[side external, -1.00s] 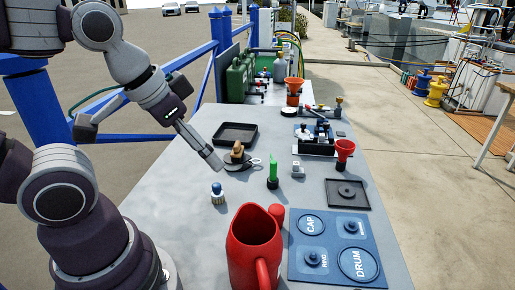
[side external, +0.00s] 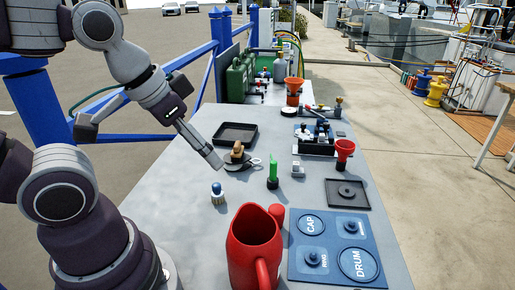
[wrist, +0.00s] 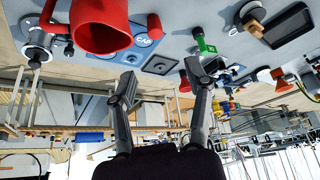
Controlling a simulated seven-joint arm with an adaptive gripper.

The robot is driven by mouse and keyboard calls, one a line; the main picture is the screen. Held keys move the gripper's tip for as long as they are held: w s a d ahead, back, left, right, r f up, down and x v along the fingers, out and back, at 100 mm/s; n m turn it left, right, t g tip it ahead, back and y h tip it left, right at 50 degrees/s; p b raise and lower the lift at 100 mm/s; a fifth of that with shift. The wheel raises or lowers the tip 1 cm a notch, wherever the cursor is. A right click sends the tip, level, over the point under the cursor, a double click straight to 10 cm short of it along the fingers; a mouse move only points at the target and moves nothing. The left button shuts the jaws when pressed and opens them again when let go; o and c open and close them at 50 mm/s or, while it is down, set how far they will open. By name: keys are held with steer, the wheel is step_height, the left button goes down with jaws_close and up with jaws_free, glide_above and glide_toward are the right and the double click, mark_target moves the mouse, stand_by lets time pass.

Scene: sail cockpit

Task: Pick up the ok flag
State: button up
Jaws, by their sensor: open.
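A red jug (side external: 252,258) stands at the front, beside a blue labelled board (side external: 305,270). A dark tray (side external: 235,124) and a brown-handled item (side external: 238,149) lie behind.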

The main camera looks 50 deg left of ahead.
steer(key=n+g+y, duration=0.1)
steer(key=n, duration=0.2)
glide_toward(271, 165)
steer(key=x, duration=1.2)
steer(key=shift+w+f, duration=0.15)
steer(key=shift+f, duration=0.2)
steer(key=shift+c, duration=0.3)
jaws_close()
